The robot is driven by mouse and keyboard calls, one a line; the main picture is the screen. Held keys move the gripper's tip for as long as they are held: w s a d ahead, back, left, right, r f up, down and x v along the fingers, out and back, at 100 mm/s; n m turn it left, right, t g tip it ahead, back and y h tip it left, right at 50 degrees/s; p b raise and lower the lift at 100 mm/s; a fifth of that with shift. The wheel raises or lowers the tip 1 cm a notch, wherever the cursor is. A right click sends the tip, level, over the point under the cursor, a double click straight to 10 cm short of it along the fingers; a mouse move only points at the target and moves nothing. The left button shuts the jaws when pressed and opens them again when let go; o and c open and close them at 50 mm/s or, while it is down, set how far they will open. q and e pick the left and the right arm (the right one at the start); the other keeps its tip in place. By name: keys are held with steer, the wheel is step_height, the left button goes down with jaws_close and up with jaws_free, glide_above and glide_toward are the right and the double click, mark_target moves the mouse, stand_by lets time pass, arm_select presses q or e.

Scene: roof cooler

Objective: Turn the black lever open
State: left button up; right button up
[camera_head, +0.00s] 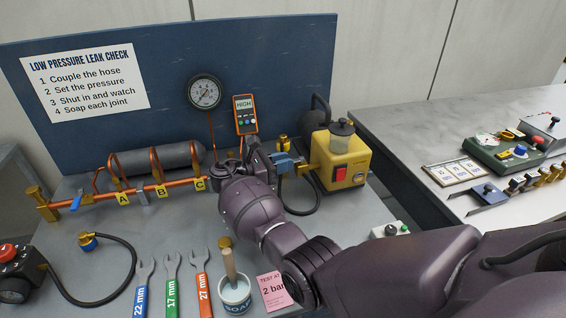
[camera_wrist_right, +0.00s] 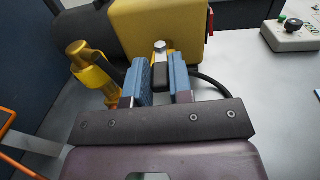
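The black lever (camera_wrist_right: 160,76) is at the front of the yellow pump unit (camera_head: 343,160), below a silver bolt in the right wrist view. My right gripper (camera_wrist_right: 162,84) has its two blue fingers on either side of the lever. My left gripper is not in view.
A brass fitting (camera_wrist_right: 90,66) stands just left of the fingers in the wrist view. A black hose (camera_head: 305,212) loops below the pump. An orange gauge (camera_head: 246,115) hangs behind. A soap pot (camera_head: 235,294) and wrenches (camera_head: 173,280) lie in front. A control box (camera_head: 391,231) sits right.

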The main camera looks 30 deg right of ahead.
steer(key=o, duration=0.4)
steer(key=shift+d, duration=0.1)
steer(key=shift+w+a+b, duration=0.1)
steer(key=shift+w+a, duration=0.05)
steer(key=shift+a, duration=1.1)
steer(key=shift+w+a+b, duration=0.15)
steer(key=shift+w+a, duration=0.05)
steer(key=shift+a, duration=1.1)
steer(key=shift+w+a+b, duration=0.1)
steer(key=shift+w+a, duration=0.05)
steer(key=shift+a, duration=1.1)
